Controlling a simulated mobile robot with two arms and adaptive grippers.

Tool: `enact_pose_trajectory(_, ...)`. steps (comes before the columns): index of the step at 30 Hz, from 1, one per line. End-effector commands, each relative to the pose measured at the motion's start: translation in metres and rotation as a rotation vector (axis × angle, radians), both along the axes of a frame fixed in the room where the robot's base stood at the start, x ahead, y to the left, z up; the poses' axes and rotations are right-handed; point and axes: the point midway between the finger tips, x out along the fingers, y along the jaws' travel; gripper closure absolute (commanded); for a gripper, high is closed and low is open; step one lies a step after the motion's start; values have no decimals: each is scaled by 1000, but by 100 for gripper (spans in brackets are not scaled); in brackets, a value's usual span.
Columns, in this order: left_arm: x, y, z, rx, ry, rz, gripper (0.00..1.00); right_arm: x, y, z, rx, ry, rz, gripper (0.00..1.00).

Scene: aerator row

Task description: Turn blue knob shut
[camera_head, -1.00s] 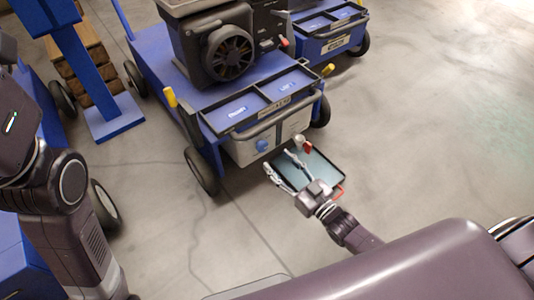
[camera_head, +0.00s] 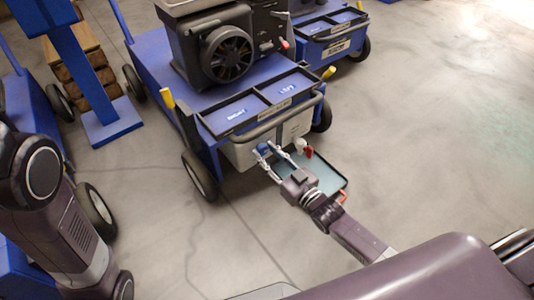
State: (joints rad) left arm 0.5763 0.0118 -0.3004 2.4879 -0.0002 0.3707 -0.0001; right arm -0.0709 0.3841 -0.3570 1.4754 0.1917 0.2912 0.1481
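The blue knob (camera_head: 263,148) sits on the front of the pale box (camera_head: 238,156) low on the near blue cart. My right gripper (camera_head: 267,152) reaches toward it from the lower right. Its two fingers are spread apart, with the fingertips close to the knob, one on each side of it. I cannot tell whether they touch it. Part of the knob is hidden by the fingers. My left arm stands at the left edge, and its gripper is out of view.
A red-handled valve (camera_head: 308,152) is just right of the knob. A shallow tray (camera_head: 327,176) lies below, partly behind my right gripper. The cart's handle bar (camera_head: 262,131) runs above the knob. A second blue cart (camera_head: 340,38) stands behind. Open floor lies to the right.

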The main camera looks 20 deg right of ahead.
Motion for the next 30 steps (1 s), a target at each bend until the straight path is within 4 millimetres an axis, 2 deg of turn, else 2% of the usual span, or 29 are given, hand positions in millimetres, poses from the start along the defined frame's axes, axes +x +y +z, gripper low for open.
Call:
enact_pose_trajectory(1,0,0,0,0,0,0,45,0,0,0,0,0,0,82)
enact_pose_trajectory(5,0,0,0,0,0,0,45,0,0,0,0,0,0,94)
enact_pose_trajectory(17,3,1,4,-6,6,-4,45,0,0,2,-82,-28,-1,95)
enact_pose_trajectory(21,19,2,-2,-3,55,-1,45,0,1,3,-172,-61,-1,95)
enact_pose_trajectory(30,36,3,-7,-7,112,-5,45,-1,2,2,-432,-156,0,95)
